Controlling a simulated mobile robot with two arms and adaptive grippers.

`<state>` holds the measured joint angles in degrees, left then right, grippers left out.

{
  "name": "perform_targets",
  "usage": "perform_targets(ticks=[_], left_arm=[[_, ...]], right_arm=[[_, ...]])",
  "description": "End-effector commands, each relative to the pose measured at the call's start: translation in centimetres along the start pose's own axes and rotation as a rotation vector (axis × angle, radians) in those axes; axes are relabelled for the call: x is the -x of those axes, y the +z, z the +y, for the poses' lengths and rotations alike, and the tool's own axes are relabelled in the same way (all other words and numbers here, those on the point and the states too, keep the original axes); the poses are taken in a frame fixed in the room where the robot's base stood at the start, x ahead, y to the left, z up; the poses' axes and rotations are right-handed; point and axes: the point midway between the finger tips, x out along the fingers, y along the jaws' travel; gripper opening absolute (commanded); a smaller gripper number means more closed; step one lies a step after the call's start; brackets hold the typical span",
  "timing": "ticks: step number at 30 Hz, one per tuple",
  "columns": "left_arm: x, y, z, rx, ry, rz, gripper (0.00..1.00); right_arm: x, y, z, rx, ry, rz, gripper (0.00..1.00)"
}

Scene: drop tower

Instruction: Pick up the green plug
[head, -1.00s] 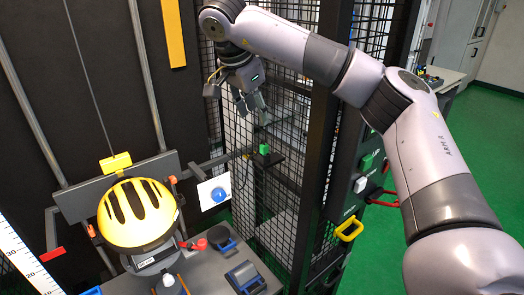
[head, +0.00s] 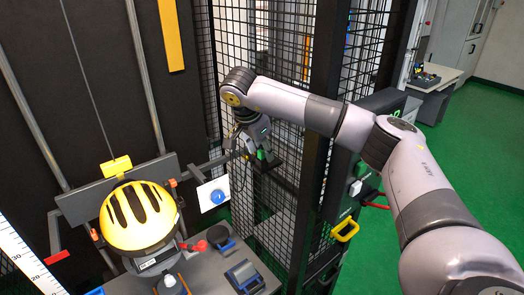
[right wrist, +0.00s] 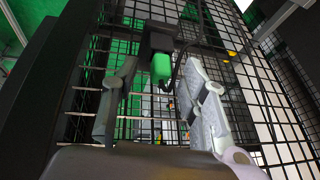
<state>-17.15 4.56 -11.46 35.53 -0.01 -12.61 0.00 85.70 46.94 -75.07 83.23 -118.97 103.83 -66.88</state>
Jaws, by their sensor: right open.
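The green plug (head: 261,155) sits on a small dark shelf (head: 268,167) by the mesh cage. In the right wrist view the green plug (right wrist: 161,68) shows ahead, between the two fingers and a little beyond their tips. My right gripper (head: 262,148) reaches down to the plug from above, and its fingers partly hide it. In the right wrist view the right gripper (right wrist: 160,75) is open, one finger at each side of the plug, and I see no contact. My left gripper is not in view.
Black wire mesh (head: 272,60) stands close behind the shelf. A yellow helmet (head: 138,214) rests on a stand to the left. A white card with a blue disc (head: 214,193) is left of the shelf. A yellow handle (head: 345,230) is on the panel at right.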

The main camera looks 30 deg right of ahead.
Motion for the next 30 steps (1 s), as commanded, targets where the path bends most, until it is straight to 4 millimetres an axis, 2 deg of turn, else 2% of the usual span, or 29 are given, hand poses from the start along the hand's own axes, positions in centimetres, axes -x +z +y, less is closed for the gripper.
perform_targets(ticks=[7, 24, 30], left_arm=[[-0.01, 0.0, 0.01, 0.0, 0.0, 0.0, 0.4], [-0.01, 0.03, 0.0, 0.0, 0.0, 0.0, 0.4], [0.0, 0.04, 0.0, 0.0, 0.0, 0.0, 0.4]], right_arm=[[-0.17, 0.02, 0.0, 0.0, -0.001, 0.0, 0.4], [-0.09, 0.03, -0.03, 0.0, -0.002, 0.0, 0.02], [-0.05, 0.03, -0.06, 0.0, -0.003, -0.001, 0.0]])
